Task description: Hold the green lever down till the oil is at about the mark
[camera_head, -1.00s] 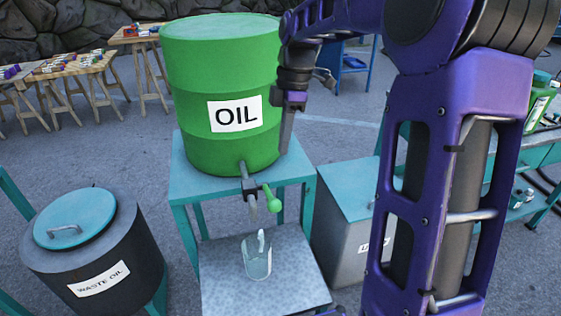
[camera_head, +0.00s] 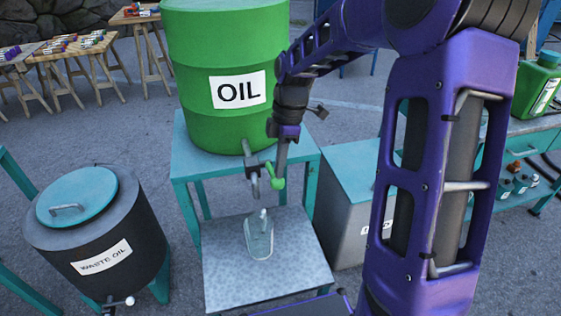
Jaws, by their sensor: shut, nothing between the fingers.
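The green lever (camera_head: 277,176) sits on the tap (camera_head: 254,178) at the foot of the green oil drum (camera_head: 232,128). My gripper (camera_head: 282,176) points down from above with its fingers shut and empty. Its tip is at the lever in the picture; I cannot tell whether it touches. A clear jug (camera_head: 259,241) stands on the grey metal shelf (camera_head: 225,275) below the tap. I cannot make out any oil or the mark in it.
A dark waste oil bin (camera_head: 130,232) with a teal lid stands at the left. A grey box with a teal top (camera_head: 352,172) stands right of the drum's stand (camera_head: 195,170). Work tables (camera_head: 85,62) are far behind.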

